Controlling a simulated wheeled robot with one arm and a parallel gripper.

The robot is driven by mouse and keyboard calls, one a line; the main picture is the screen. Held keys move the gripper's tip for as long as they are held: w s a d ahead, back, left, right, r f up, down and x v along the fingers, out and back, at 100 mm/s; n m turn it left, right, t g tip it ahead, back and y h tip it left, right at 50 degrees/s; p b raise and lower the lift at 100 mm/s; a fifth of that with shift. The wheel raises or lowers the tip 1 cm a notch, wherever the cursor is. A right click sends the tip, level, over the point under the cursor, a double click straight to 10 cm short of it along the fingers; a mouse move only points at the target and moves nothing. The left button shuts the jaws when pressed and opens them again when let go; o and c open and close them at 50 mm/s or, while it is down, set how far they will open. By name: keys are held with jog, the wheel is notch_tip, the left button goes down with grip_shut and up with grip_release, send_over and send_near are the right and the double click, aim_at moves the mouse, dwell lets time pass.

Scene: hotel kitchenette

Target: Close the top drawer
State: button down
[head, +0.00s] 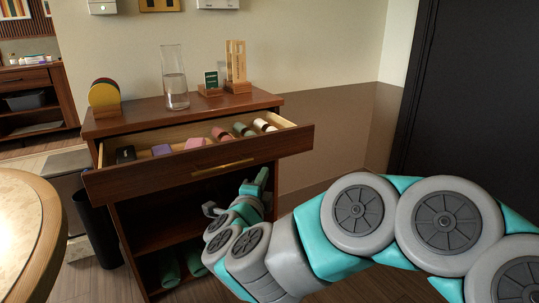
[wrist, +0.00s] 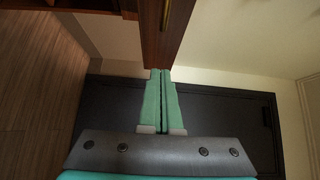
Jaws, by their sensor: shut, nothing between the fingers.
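The top drawer (head: 200,172) of the dark wood cabinet is pulled open. Its front panel has a long brass handle (head: 222,167), and its interior shows several small items. My gripper (head: 261,178) is just below the right half of the drawer front in the head view, with its fingers together and empty. In the wrist view the shut teal fingers (wrist: 160,72) point up at the end of a wood panel (wrist: 165,40), which looks like the drawer front with a brass strip on it. I cannot tell whether the fingertips touch it.
On the cabinet top (head: 140,115) stand a glass carafe (head: 174,78), a coaster stack (head: 104,97) and a wooden holder (head: 237,68). A round table (head: 45,235) is at the left, with a dark bin (head: 97,230) beside it. Open shelves lie below the drawer. A black door (head: 475,90) is at right.

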jog(key=h, duration=0.1)
send_near(273, 148)
jog(key=w+d, duration=0.2)
jog(key=d, duration=0.1)
jog(key=w, duration=0.1)
jog(key=w+a+p, duration=0.1)
jog(key=shift+w+a+f+m, duration=0.1)
jog(key=shift+w+a+m, duration=0.05)
jog(key=shift+w+m, duration=0.2)
jog(key=shift+w+a, duration=0.3)
jog(key=shift+w, duration=0.2)
